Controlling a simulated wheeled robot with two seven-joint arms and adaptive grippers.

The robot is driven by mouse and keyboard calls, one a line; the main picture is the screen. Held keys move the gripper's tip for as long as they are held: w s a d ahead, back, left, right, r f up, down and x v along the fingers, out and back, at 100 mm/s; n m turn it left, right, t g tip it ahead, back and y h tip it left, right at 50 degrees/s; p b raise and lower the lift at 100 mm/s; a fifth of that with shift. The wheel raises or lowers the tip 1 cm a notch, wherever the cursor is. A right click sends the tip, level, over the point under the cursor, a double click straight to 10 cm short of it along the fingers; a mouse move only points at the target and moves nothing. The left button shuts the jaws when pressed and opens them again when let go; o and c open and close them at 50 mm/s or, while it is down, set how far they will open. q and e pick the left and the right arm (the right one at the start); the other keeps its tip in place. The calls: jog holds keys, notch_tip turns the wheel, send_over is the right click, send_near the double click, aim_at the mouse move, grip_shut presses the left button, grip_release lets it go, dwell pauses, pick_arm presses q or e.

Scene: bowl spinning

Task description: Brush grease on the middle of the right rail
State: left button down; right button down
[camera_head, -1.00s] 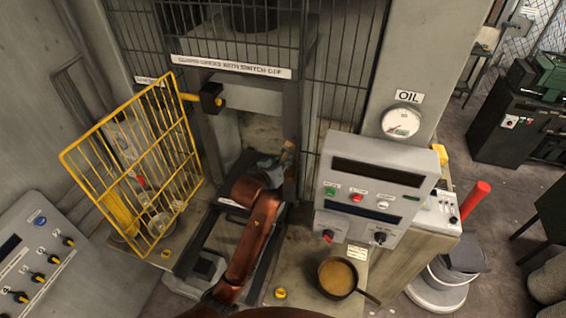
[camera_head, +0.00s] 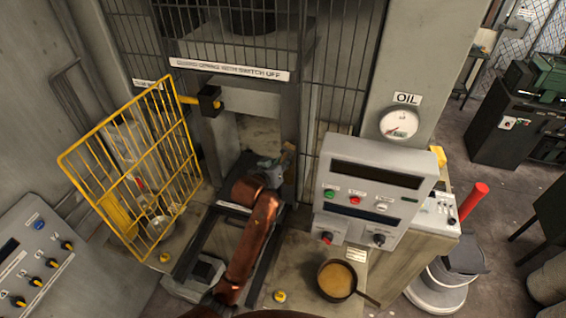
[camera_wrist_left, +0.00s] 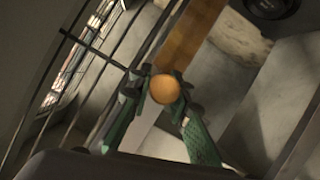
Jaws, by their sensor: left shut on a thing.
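My left gripper (camera_head: 272,165) is over the far part of the press bed, by the right upright. It is shut on a brush, whose wooden handle (camera_head: 288,152) shows only as a small brown piece. In the left wrist view, the round orange-brown end of the brush (camera_wrist_left: 164,88) sits between the green-grey fingers. The bristles are hidden, so I cannot tell whether they touch a rail. The right rail (camera_head: 262,258) is a dark bar running toward me, partly covered by my left arm. The left rail (camera_head: 197,240) lies across the gap. My right gripper is out of view.
A pan of yellowish grease (camera_head: 337,279) stands on the bench at the front right. A control box (camera_head: 371,185) rises right of the press. The open yellow mesh guard (camera_head: 135,170) stands to the left. Bars and uprights enclose the far side.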

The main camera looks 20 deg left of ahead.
pick_arm(q)
jog(key=shift+w, duration=0.45)
jog(key=shift+r, duration=0.15)
dwell(1.1)
jog(key=shift+s, duration=0.55)
jog(key=s, duration=0.7)
jog(key=shift+s, duration=0.4)
